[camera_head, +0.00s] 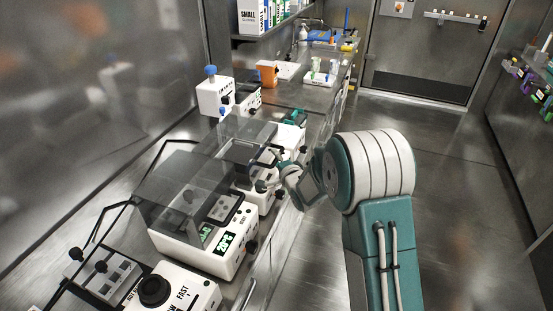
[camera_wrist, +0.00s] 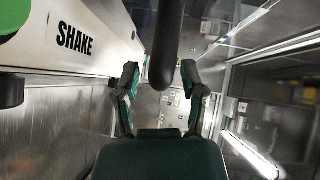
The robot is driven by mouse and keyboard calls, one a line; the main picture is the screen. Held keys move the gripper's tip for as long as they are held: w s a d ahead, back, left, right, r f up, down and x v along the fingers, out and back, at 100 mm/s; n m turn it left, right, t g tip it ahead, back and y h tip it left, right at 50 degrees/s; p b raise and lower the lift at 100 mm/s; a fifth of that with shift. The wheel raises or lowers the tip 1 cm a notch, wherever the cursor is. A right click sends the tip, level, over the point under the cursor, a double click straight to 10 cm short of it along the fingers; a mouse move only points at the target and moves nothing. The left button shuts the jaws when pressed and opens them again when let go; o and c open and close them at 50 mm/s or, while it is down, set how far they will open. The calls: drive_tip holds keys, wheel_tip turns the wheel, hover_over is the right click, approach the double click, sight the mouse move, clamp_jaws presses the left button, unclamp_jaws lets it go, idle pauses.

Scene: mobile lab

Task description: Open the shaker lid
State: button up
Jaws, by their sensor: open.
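Two white shakers with smoky clear lids stand in a row on the bench in the head view. The nearer shaker (camera_head: 190,249) has a lit green display, and its lid (camera_head: 180,185) is down over it. The farther shaker (camera_head: 265,199) also has its lid (camera_head: 243,130) down; my gripper (camera_head: 268,171) is at its front right side, partly hidden. In the wrist view a white body marked SHAKE (camera_wrist: 75,40) is at the left. A dark bar (camera_wrist: 166,45) runs between the spread fingers of my gripper (camera_wrist: 161,76). I cannot tell whether they touch it.
A white device with a black knob (camera_head: 155,290) and a grey block (camera_head: 105,270) are in front. A white device with a blue knob (camera_head: 213,95), an orange container (camera_head: 267,73) and a rack (camera_head: 318,78) stand farther back. The floor (camera_head: 455,230) at right is clear.

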drive_tip(key=shift+w+a, duration=0.1)
drive_tip(key=shift+w, duration=0.15)
drive_tip(key=shift+c, duration=0.4)
clamp_jaws()
drive_tip(key=shift+r, duration=0.1)
